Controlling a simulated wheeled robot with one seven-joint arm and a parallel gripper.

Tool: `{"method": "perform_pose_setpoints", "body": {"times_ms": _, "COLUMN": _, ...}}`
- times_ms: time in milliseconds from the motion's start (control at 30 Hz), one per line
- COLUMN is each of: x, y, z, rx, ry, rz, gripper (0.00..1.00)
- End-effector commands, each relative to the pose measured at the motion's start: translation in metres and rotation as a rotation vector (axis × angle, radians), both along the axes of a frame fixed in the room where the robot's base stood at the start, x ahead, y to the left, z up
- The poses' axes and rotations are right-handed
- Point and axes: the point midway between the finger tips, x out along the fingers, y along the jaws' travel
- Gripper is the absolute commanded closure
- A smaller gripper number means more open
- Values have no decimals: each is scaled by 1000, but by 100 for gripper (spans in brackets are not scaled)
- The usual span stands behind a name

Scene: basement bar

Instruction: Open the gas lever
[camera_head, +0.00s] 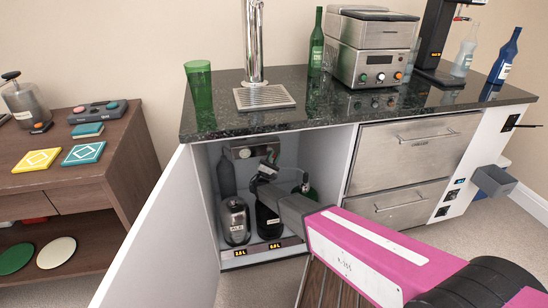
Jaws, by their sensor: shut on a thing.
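My gripper (265,172) is inside the open cabinet under the bar counter, at the end of my pink arm that comes in from the lower right. Its jaws are shut on a small part above the dark keg, which looks like the gas lever; my gripper hides most of it. The dark keg (266,218) stands upright under it, partly behind my wrist. A grey metal keg (236,221) stands to its left. A green gas cylinder (306,190) shows at the right back, partly hidden. A grey box (243,154) is fixed to the cabinet's back wall.
The open white cabinet door (160,240) stands to the left. Steel drawers (415,145) close off the right. The dark stone counter (310,115) lies above, with a tap column (254,45) and a green glass (199,85). A wooden side table (115,165) stands at far left.

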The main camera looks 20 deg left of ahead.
Motion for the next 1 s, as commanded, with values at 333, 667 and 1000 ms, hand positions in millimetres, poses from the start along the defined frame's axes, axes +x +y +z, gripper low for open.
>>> {"method": "perform_pose_setpoints", "body": {"times_ms": 333, "x": 0, "y": 0, "z": -1, "rx": 0, "ry": 1, "rz": -1, "gripper": 52}}
{"method": "perform_pose_setpoints", "body": {"times_ms": 667, "x": -23, "y": 8, "z": -9, "rx": 0, "ry": 1, "rz": 1, "gripper": 52}}
{"method": "perform_pose_setpoints", "body": {"times_ms": 1000, "x": -87, "y": 35, "z": -9, "rx": 0, "ry": 2, "rz": 1, "gripper": 52}}
